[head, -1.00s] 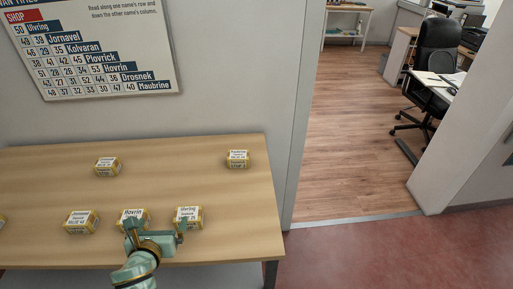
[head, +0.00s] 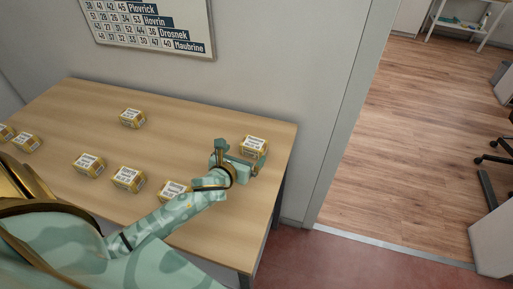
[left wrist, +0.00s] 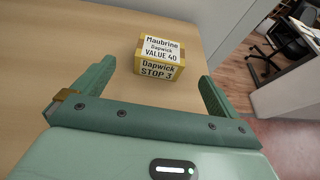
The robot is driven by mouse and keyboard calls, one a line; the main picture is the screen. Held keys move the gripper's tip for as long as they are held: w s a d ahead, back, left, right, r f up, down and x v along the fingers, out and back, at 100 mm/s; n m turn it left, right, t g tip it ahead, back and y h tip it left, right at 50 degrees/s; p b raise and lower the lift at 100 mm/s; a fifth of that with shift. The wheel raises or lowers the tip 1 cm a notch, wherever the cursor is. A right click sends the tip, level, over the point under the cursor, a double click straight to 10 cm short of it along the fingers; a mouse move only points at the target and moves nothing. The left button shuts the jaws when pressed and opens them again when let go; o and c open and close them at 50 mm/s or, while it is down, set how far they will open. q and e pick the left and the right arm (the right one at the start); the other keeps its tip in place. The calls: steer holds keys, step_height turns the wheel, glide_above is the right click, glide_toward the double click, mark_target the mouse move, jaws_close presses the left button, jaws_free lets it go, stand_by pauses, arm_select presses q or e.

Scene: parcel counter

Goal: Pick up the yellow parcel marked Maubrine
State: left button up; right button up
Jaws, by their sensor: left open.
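The yellow parcel marked Maubrine (head: 254,146) stands near the right end of the wooden table (head: 180,129). In the left wrist view the parcel (left wrist: 160,58) shows its label: Maubrine, Dapwick, value 40, stop 3. My left gripper (head: 239,155) is open and just in front of the parcel. In the left wrist view its two fingers (left wrist: 157,90) point toward the parcel, which sits a little beyond their tips, roughly midway between them. Nothing is held. My right gripper is not in view.
Several similar yellow parcels stand on the table: one at the back (head: 132,118), others along the front (head: 88,164) and (head: 128,179), one partly behind my left arm (head: 172,190). A wall rises behind the table. A doorway opens at right.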

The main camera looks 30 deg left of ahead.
mark_target(253, 143)
arm_select(q)
steer(key=x, duration=0.3)
steer(key=shift+w+d+f+b, duration=0.2)
steer(key=shift+w+b, duration=0.1)
steer(key=shift+w+a+f, duration=0.15)
steer(key=shift+w+a, duration=0.05)
steer(key=shift+w, duration=0.3)
steer(key=b+x, duration=0.2)
steer(key=x, duration=0.3)
steer(key=shift+r, duration=0.2)
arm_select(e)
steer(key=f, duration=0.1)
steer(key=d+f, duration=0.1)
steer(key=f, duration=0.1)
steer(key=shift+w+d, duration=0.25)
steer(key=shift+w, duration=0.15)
arm_select(q)
steer(key=shift+s, duration=0.1)
steer(key=c, duration=1)
steer(key=shift+c, duration=0.7)
steer(key=shift+r, duration=0.15)
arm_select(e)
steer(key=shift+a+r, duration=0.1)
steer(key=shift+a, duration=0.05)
